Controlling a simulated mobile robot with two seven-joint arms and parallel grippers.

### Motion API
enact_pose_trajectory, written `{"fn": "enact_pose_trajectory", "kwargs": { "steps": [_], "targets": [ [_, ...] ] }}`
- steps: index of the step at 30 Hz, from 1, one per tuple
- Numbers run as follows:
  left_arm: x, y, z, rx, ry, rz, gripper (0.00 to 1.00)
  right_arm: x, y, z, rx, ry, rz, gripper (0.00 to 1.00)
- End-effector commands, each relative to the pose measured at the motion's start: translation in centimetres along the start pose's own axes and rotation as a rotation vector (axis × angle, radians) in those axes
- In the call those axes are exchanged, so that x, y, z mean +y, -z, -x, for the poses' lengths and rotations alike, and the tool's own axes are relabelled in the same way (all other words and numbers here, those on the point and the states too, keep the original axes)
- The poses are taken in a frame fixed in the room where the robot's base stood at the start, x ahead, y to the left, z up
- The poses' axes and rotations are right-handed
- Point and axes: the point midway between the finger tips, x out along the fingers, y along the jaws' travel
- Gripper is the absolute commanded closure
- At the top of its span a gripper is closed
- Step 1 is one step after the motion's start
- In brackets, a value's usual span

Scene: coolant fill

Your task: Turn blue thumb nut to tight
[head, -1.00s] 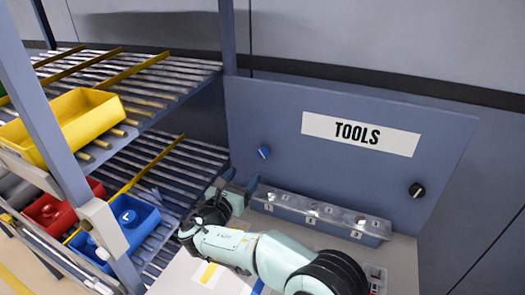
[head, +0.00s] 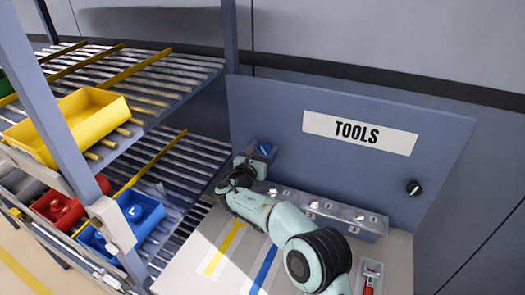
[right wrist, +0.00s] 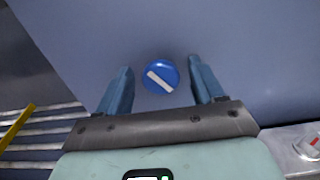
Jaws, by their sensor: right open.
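The blue thumb nut (right wrist: 161,76) is a round knob on the blue-grey panel, with a white bar across its face. The bar slants from upper left to lower right in the right wrist view. In the head view the nut (head: 265,148) is partly hidden by my gripper. My right gripper (right wrist: 160,82) is open, with one finger to each side of the nut and visible gaps between. It also shows in the head view (head: 262,152), up at the panel. I cannot tell how deep the fingers reach around the nut. My left gripper is not in view.
A black knob (head: 414,188) sits on the panel's right side, below the TOOLS sign (head: 360,132). A metal rail (head: 335,217) runs along the panel's foot. A roller rack with a yellow bin (head: 75,125) and a blue bin (head: 135,215) stands at left.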

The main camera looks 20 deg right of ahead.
Motion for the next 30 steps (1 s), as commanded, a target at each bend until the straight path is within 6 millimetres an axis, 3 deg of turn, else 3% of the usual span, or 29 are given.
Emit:
{"fn": "enact_pose_trajectory", "kwargs": {
  "steps": [3, 8, 9, 20, 30],
  "targets": [
    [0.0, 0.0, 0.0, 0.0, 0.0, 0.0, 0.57, 0.0, 0.0, 0.0, 0.0, 0.0, 0.0, 0.32],
    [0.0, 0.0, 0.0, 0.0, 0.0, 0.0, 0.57, 0.0, 0.0, 0.1, 0.0, 0.0, 0.0, 0.84],
    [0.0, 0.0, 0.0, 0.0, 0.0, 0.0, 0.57, 0.0, 0.0, 0.1, 0.0, 0.0, 0.0, 0.86],
    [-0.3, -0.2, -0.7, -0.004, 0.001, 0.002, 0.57, 0.0, 0.1, 0.1, -0.002, 0.0, -0.057, 0.86],
    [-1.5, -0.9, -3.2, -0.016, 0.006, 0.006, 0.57, -0.1, 0.3, 0.1, -0.002, -0.002, -0.302, 0.86]
  ]
}}
